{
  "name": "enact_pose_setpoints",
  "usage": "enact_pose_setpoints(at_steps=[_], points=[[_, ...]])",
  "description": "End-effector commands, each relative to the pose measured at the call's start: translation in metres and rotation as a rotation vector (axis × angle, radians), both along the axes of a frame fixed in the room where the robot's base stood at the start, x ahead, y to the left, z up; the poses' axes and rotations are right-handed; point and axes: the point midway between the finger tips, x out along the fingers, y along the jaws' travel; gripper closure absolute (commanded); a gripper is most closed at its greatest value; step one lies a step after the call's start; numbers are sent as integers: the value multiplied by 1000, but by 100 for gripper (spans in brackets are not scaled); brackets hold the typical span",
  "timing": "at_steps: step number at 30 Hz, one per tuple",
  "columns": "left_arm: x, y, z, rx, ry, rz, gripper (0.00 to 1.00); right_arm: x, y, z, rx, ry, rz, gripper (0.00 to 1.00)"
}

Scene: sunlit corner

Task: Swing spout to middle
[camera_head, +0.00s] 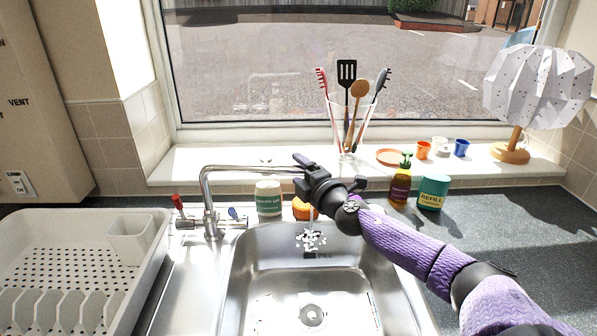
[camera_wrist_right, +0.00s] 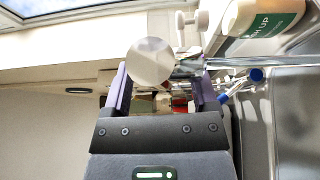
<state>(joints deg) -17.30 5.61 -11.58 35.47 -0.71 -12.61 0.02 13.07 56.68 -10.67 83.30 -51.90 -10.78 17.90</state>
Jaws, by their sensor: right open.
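The chrome tap stands behind the sink, and its spout (camera_head: 250,169) reaches right over the back part of the basin. White spots, which look like water, show below its end. My right gripper (camera_head: 303,174) is open at the free end of the spout, coming from the right. In the right wrist view, the open jaws (camera_wrist_right: 165,78) have a round pale disc (camera_wrist_right: 150,62) between or just beyond them; I cannot tell if they touch it. The shiny spout (camera_wrist_right: 235,62) runs in from the right there. My left gripper is out of view.
The sink basin (camera_head: 258,277) lies below. A white-green bottle (camera_head: 268,198) and an orange item (camera_head: 302,209) stand behind it. A brown bottle (camera_head: 400,188) and green refill tub (camera_head: 433,192) stand right of my gripper. A dish rack (camera_head: 150,275) is at left.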

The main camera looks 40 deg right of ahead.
Motion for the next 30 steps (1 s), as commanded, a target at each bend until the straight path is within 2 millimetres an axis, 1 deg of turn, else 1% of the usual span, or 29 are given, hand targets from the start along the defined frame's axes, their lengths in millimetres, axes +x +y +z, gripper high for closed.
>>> enact_pose_setpoints(at_steps=[4, 12, 13, 14, 15, 17, 18, 23, 30], points=[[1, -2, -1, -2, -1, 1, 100, 6, -1, 0, -1, 0, 1, 25], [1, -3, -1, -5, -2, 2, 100, 7, -1, 1, -1, 0, 1, 25], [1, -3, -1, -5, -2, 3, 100, 7, -1, 1, -1, 0, 1, 29], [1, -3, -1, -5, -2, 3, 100, 7, -1, 1, -1, 0, 1, 36], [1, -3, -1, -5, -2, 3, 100, 7, -1, 1, 0, 0, 1, 44], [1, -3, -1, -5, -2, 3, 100, 7, -1, 1, 0, 0, 1, 57], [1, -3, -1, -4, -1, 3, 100, 7, -1, 1, 0, 0, 1, 65], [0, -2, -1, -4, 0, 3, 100, 7, -1, 0, 0, 1, 1, 99], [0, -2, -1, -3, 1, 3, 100, 7, -1, 0, 0, 1, 1, 100]])
